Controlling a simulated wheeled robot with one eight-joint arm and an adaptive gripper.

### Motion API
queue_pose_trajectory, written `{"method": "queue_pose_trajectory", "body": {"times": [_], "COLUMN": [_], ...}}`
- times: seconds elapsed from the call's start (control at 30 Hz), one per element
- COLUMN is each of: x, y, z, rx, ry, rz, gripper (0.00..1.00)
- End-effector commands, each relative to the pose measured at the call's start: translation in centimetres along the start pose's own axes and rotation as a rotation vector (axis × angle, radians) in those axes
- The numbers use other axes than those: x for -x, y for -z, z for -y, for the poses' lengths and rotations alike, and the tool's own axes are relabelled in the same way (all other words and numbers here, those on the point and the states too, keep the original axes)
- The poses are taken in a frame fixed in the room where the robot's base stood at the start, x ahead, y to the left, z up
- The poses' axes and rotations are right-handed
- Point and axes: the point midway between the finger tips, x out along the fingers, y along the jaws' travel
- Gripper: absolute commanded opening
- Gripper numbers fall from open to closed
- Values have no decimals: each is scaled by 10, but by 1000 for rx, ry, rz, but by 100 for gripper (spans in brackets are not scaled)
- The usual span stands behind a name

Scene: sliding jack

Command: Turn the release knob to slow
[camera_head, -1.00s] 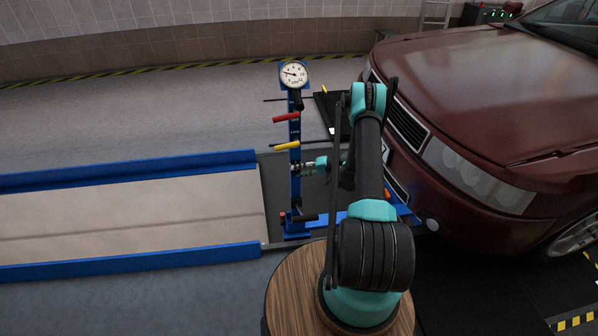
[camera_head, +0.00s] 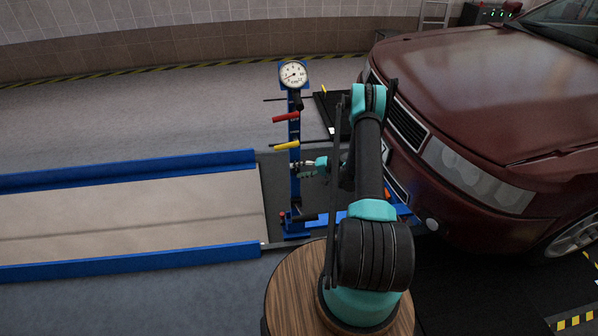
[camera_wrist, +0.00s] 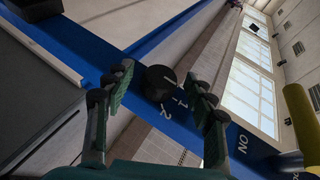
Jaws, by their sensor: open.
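The release knob appears in the wrist view as a dark round knob (camera_wrist: 160,82) on the blue post (camera_wrist: 136,62). White marks like 1 and 2 stand beside it; I see no readable "slow" label. My gripper (camera_wrist: 163,90) is open, with one finger on each side of the knob and visible gaps between. In the head view my gripper (camera_head: 307,166) reaches the jack's blue upright (camera_head: 294,185) from the right, below the yellow lever (camera_head: 287,146). The knob is too small to make out there.
A red lever (camera_head: 286,117) and a round gauge (camera_head: 293,75) are higher on the upright. A red car (camera_head: 480,110) stands close on the right. Blue-edged rails (camera_head: 130,258) run left along the floor. In the wrist view, the yellow lever (camera_wrist: 301,122) is at the right edge.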

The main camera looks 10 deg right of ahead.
Motion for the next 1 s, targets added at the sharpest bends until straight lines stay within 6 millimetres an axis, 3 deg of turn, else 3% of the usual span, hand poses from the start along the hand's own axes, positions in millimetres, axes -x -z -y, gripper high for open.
{"method": "queue_pose_trajectory", "body": {"times": [0.17,0.5,0.7,1.0], "x": [13,80,109,120], "y": [1,1,1,0], "z": [0,0,0,0], "rx": [-1,-2,-1,0], "ry": [-1,-1,0,0], "rz": [-2,-3,-2,0], "gripper": [55,55,55,55]}}
